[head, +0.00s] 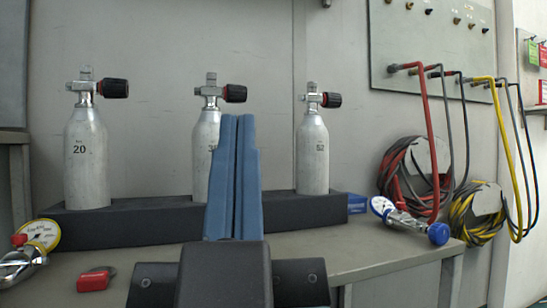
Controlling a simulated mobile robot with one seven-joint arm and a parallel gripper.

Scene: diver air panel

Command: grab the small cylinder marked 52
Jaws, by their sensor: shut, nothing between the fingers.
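The small cylinder marked 52 (313,156) is a silver bottle with a metal valve and a black knob with a red ring. It stands upright at the right end of the dark holder; its small label is hard to read. My gripper (239,122) has blue fingers that are shut and empty. It is in the middle of the head view, left of that cylinder, and its fingers cover part of the middle cylinder (206,135). A third cylinder marked 20 (86,158) stands at the left. The gripper appears apart from the cylinders, nearer the camera.
The dark holder (140,222) runs along the back of the grey bench (368,250). A blue-capped regulator (408,220) lies at right, a yellow gauge (40,235) and red tag (93,281) at left. Coiled red (408,175) and yellow hoses (478,212) hang on the right wall.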

